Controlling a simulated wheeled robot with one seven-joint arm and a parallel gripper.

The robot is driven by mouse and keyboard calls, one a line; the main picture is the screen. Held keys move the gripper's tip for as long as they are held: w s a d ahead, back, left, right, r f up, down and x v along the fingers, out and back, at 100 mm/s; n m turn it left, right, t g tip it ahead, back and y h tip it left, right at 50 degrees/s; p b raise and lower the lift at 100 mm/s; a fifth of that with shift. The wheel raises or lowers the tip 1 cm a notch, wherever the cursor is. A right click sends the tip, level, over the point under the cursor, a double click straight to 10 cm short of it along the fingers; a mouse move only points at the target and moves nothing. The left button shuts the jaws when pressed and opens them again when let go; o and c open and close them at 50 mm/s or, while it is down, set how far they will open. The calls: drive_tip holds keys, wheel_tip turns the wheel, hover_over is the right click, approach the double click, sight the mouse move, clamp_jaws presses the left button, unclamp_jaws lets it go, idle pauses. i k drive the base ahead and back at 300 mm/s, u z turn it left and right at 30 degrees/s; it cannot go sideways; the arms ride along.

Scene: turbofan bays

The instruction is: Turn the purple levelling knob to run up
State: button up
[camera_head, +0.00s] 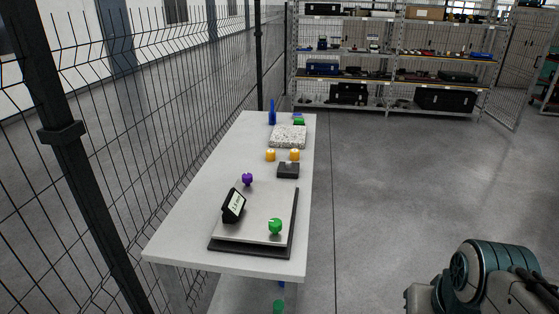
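The device lies near the front end of a long white bench (180,233). A tilted black display (234,206) stands at the plate's left side, and its writing is too small to read. A green knob (275,226) is at the plate's front right. My gripper is not in view; only part of my arm shows at the lower right, well apart from the bench.
A small dark block (288,171), two orange knobs (270,155), a speckled slab (288,136), a blue upright object (272,112) and a green item (299,121) stand farther back. Mesh fencing (130,140) borders the bench's left. Shelves (390,80) stand behind. The floor right of the bench is clear.

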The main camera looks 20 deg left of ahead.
sight(247, 178)
drive_tip(key=u, duration=0.2)
drive_tip(key=i, duration=0.7)
drive_tip(key=u, duration=0.8)
drive_tip(key=i, duration=0.35)
drive_tip(key=u, duration=0.35)
